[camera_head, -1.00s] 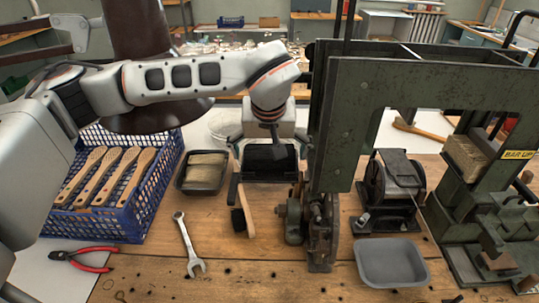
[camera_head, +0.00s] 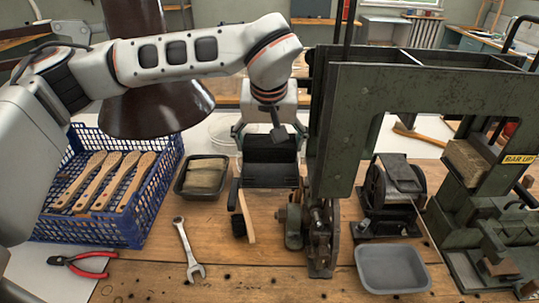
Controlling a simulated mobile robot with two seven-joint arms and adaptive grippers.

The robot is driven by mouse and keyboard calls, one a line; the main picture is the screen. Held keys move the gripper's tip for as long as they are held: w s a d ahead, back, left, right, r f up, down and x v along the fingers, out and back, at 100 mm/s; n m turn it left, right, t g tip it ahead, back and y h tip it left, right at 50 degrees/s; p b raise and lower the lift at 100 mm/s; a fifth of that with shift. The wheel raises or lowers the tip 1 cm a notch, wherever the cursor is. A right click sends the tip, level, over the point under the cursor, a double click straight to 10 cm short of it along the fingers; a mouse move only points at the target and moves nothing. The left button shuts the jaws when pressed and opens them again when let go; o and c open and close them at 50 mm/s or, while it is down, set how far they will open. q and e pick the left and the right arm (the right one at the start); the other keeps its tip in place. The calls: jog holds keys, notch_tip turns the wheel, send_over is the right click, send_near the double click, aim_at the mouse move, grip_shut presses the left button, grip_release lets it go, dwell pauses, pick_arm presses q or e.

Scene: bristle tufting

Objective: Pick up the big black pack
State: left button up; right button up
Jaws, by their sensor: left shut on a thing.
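The big black pack (camera_head: 271,149) is a dark block at the centre, behind the wooden-handled brush. My left gripper (camera_head: 272,137) comes down from above and is shut on it. The pack is above a black tray (camera_head: 270,182); I cannot tell whether its lower edge is fully clear of the tray. The fingertips are dark against the pack and hard to make out. My right gripper is not in view.
A black tray with a tan pack (camera_head: 203,178) stands left of it. A blue crate (camera_head: 125,228) holds several wooden brush handles. A brush (camera_head: 247,215), wrench (camera_head: 187,250) and pliers (camera_head: 82,262) lie in front. A tall green press frame (camera_head: 330,130) stands close on the right, with a grey tray (camera_head: 393,270) before it.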

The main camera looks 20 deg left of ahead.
aim_at(270, 142)
pick_arm(q)
notch_tip(270, 142, up, 16)
jog(key=shift+f+p, duration=0.15)
jog(key=shift+p, duration=0.15)
jog(key=shift+f, duration=0.1)
